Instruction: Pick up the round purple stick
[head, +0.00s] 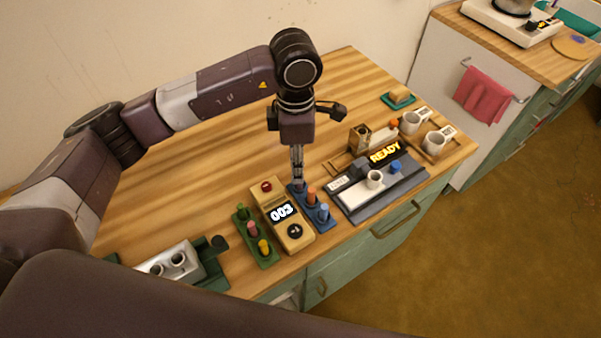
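I cannot make out a round purple stick in the head view. A blue rack (318,222) holds an orange stick (312,195) and a blue stick (323,212). My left gripper (298,183) points straight down over the far end of this rack, and whatever stands there is hidden by its fingers. The fingers look close together, but I cannot tell whether they are shut or hold anything. A green rack (265,262) holds a green stick (241,212), a pink stick (252,228) and a yellow stick (263,247). My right gripper is not in view.
A yellow device reading 003 (269,199) stands between the racks. A grey machine with a READY display (384,154) stands to the right with a white cup (375,180). More cups (411,122) stand behind it. The table's back left is clear.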

